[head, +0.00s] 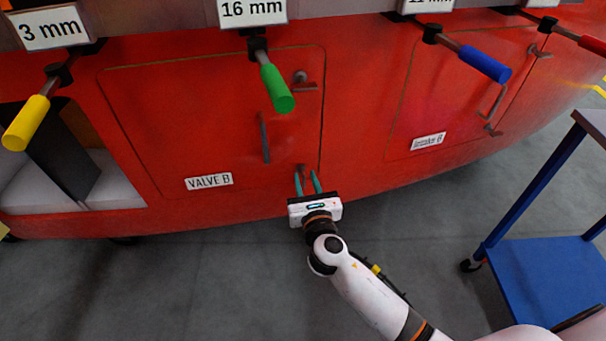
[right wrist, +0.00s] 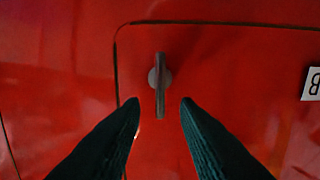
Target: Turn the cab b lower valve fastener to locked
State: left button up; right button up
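The Valve B door (head: 220,110) is a red panel with a white "VALVE B" label (head: 208,181). Its lower fastener (head: 301,169) is at the door's lower right corner, partly hidden by my right gripper (head: 306,173). In the right wrist view the lower fastener (right wrist: 160,80) is a grey round hub with a bar that stands upright in the picture. My right gripper (right wrist: 159,104) is open, its two dark fingertips apart on either side of the bar's lower end, with no visible contact. My left gripper is not in view.
The upper valve fastener (head: 304,80) and the door handle (head: 264,137) are above. Green (head: 277,88), yellow (head: 26,123) and blue (head: 486,63) handled tools hang along the top. A blue cart (head: 550,275) stands at the right. The grey floor below is open.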

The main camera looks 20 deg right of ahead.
jog(key=shift+w+d, duration=0.1)
jog(key=shift+w, duration=0.95)
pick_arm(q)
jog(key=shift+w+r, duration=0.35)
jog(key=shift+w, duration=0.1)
pick_arm(e)
jog(key=shift+w, duration=0.3)
grip_shut()
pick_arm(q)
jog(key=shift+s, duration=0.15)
